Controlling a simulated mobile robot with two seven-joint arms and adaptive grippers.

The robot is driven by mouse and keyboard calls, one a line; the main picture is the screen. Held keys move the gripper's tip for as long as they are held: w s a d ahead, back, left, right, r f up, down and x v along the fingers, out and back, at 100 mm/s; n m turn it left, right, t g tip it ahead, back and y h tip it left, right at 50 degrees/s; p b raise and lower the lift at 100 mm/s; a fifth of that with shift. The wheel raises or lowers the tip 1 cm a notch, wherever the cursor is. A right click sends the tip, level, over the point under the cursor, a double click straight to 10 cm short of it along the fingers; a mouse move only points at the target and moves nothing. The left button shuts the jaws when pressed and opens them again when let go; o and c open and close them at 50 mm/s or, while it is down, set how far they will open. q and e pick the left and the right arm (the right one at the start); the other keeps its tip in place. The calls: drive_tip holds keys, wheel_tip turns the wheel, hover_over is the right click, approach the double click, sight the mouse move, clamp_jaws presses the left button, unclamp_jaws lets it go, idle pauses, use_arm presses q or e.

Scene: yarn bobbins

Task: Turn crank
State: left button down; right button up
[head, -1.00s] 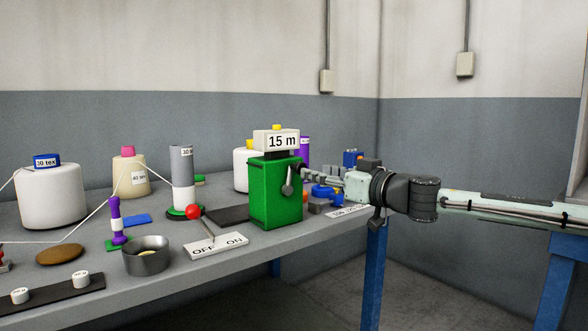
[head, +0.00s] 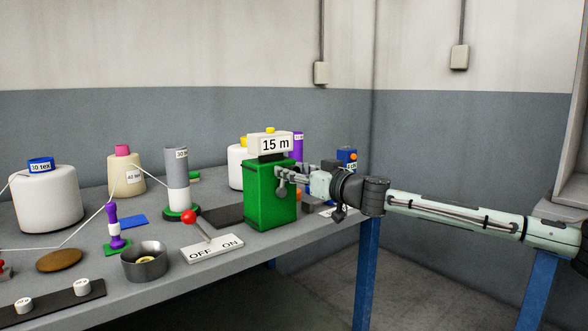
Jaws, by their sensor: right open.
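The green box (head: 262,205) stands near the table's front edge with a "15 m" sign (head: 270,144) on top. A small grey crank (head: 282,188) hangs at the box's right side, partly covered by my gripper. My right gripper (head: 284,171) comes in from the right and is open, its fingers at the box's right side beside the crank's upper part. I cannot tell whether the fingers touch the crank or stand around it. My left gripper is not in view.
An OFF/ON switch plate (head: 212,249) with a red-knobbed lever (head: 189,217) lies left of the box. A metal bowl (head: 144,266), a grey-and-white bobbin (head: 177,185) and a large white bobbin (head: 47,200) stand further left. Small items behind my gripper are partly hidden.

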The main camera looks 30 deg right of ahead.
drive_tip(key=shift+c, duration=0.5)
clamp_jaws()
drive_tip(key=shift+d, duration=0.1)
